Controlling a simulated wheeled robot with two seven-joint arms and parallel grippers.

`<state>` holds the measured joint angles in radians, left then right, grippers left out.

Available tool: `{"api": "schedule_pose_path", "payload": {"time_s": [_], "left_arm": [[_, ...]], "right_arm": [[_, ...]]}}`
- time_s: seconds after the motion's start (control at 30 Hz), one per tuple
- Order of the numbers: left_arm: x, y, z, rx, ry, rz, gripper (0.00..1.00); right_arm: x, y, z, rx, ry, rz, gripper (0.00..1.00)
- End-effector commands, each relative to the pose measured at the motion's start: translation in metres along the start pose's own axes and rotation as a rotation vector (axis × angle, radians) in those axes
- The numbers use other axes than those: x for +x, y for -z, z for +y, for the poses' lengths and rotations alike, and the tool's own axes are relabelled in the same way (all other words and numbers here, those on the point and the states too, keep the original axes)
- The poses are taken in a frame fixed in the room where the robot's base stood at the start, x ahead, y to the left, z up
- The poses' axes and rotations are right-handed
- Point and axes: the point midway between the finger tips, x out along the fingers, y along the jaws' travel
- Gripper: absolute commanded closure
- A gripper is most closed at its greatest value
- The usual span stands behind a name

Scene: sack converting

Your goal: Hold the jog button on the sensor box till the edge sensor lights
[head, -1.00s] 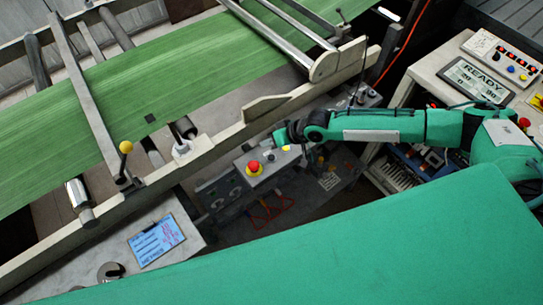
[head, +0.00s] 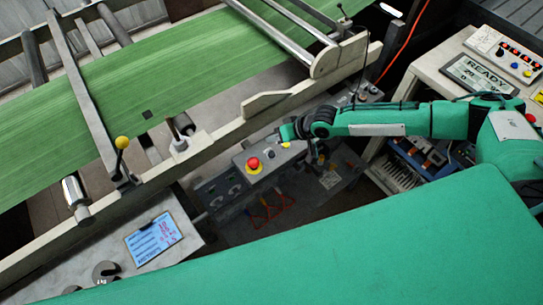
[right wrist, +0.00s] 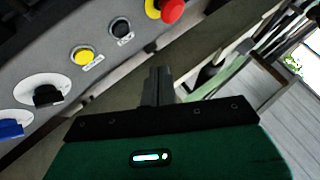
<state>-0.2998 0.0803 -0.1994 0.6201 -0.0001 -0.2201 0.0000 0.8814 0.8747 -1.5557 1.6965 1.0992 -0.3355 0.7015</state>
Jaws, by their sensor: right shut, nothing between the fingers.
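The control box (head: 240,158) on the machine frame has a red mushroom button (head: 253,164) on yellow and a smaller yellow button (head: 286,145). The right wrist view shows the red button (right wrist: 171,11), a black button (right wrist: 121,30), the yellow button (right wrist: 82,56), a black knob (right wrist: 47,95) and a blue control (right wrist: 10,128). Their labels are unreadable, so I cannot tell which is jog. My right gripper (head: 283,136) is at the box's far edge; its fingers (right wrist: 158,84) are shut, empty and apparently apart from the buttons. I cannot pick out the edge sensor or its light. My left gripper is out of view.
The green web (head: 190,70) runs over rollers behind a pale frame rail (head: 225,130). A clipboard (head: 153,240) lies at lower left. A console with a READY screen (head: 480,75) stands at right.

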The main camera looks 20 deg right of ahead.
Motion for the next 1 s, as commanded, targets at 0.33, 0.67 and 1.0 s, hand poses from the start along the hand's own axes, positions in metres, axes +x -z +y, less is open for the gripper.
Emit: {"api": "schedule_pose_path", "payload": {"time_s": [0.33,0.67,1.0], "left_arm": [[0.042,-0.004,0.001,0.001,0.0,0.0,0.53],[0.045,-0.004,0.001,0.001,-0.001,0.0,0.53],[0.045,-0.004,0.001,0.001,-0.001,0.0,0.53]], "right_arm": [[0.037,-0.027,0.026,0.001,0.0,-0.001,1.0],[0.041,-0.03,0.03,0.0,0.0,-0.001,1.0],[0.041,-0.03,0.03,0.0,0.0,-0.001,1.0]]}}
